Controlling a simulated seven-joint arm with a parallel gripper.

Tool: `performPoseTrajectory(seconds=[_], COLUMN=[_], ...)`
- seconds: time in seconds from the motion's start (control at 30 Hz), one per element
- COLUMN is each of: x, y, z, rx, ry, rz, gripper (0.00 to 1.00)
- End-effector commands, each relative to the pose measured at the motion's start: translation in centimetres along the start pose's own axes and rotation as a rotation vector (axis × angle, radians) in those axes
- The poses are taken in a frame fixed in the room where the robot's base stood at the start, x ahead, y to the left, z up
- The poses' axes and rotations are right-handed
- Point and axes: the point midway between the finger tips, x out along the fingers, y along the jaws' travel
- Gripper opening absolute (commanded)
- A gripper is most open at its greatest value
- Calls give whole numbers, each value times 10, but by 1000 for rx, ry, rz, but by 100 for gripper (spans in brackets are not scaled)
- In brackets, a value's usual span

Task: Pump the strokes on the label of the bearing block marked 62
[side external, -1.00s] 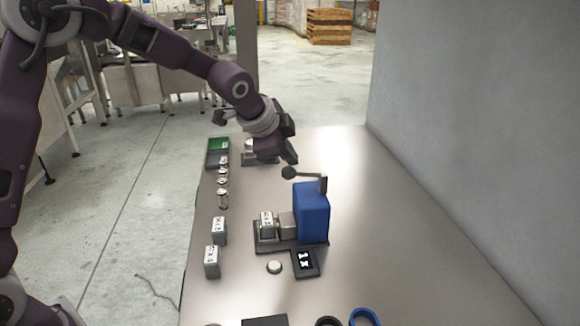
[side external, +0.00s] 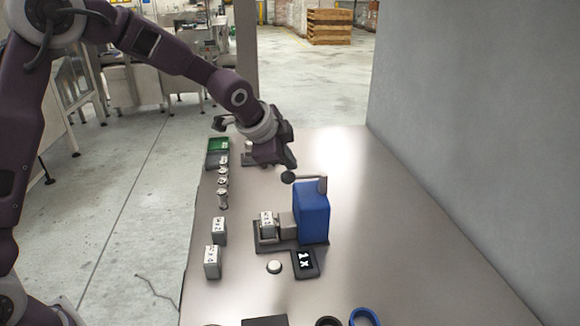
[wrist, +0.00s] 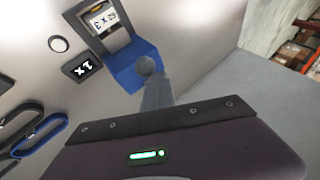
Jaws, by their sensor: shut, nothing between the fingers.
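A blue press (side external: 312,212) stands on the table with a lever whose dark round knob (side external: 288,177) sticks out to the left. A pale bearing block (side external: 267,224) sits in the cradle at its left. In the wrist view this block's label (wrist: 103,18) is upside down and appears to read 62 x 3. A small black display (side external: 305,263) appears to read 1 x. My gripper (side external: 289,163) is shut and empty, its tip just above the knob. In the wrist view the knob (wrist: 145,65) is at the fingertips; whether they touch is unclear.
Two more labelled blocks (side external: 219,231) (side external: 212,262) stand along the left edge. Several small metal pieces (side external: 223,181) and a green tray (side external: 217,146) lie farther back. A white button (side external: 274,267) is beside the display. A grey wall (side external: 470,130) bounds the right; table right of the press is clear.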

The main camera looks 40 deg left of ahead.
Motion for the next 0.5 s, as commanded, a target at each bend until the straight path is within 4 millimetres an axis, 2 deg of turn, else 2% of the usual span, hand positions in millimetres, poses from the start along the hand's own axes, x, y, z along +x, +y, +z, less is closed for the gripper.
performPoseTrajectory(seconds=[0.5], x=[5], y=[4], z=[4], rx=[0], ry=[-1], rz=[1], gripper=[0])
